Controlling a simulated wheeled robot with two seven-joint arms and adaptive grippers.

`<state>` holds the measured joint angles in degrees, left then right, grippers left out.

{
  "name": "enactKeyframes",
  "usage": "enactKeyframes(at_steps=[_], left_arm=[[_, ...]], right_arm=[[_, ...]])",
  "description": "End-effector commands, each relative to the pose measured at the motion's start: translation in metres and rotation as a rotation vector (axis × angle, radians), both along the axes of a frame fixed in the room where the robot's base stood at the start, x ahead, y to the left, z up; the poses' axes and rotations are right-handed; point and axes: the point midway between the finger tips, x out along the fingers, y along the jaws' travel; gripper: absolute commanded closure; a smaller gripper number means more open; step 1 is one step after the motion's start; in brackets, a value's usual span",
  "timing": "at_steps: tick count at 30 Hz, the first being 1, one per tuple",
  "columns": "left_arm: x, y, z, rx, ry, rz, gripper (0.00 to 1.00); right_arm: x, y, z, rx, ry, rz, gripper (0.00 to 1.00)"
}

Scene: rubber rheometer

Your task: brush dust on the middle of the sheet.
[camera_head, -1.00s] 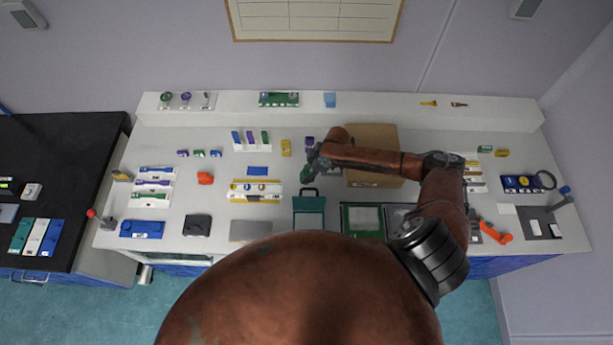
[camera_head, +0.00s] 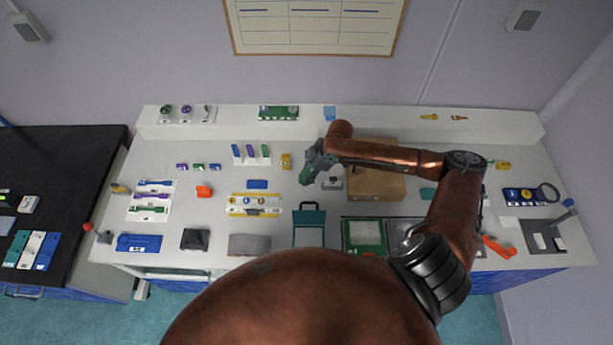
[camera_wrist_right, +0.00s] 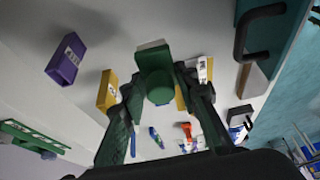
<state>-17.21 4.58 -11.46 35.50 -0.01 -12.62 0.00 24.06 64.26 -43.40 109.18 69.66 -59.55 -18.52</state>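My right gripper (camera_head: 307,178) reaches over the middle of the bench from the right. In the right wrist view its two fingers (camera_wrist_right: 160,92) flank a green block with a round boss (camera_wrist_right: 154,62) and appear closed on it. The green part also shows at the fingertips in the head view. A pale sheet in a green frame (camera_head: 364,234) lies at the bench front, right of centre; I cannot tell whether it is the task's sheet. A flat grey piece (camera_head: 249,244) lies front left of centre. My left gripper is not visible.
A cardboard box (camera_head: 377,184) stands under my right forearm. A teal item with a dark handle (camera_head: 309,226) is in front of the gripper. A yellow block (camera_head: 286,161) is left of it, and a purple block (camera_wrist_right: 67,58) shows in the wrist view.

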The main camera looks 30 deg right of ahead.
Motion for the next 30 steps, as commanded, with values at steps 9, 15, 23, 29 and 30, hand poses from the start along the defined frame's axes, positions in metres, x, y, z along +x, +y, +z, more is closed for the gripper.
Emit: enactKeyframes(at_steps=[9, 15, 23, 29, 30], left_arm=[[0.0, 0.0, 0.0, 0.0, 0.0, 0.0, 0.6], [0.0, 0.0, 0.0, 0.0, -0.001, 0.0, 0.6], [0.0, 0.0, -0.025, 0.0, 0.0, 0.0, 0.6], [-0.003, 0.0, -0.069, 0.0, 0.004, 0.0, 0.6], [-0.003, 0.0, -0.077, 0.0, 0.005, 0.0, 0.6]], right_arm=[[0.0, 0.0, 0.0, 0.001, -0.001, 0.0, 0.91], [0.0, 0.0, 0.0, 0.001, -0.001, 0.0, 0.91], [0.002, 0.028, 0.003, 0.003, -0.004, -0.103, 0.91], [0.003, 0.07, 0.021, 0.003, -0.008, -0.358, 0.91], [0.003, 0.077, 0.026, 0.003, -0.01, -0.419, 0.91]])
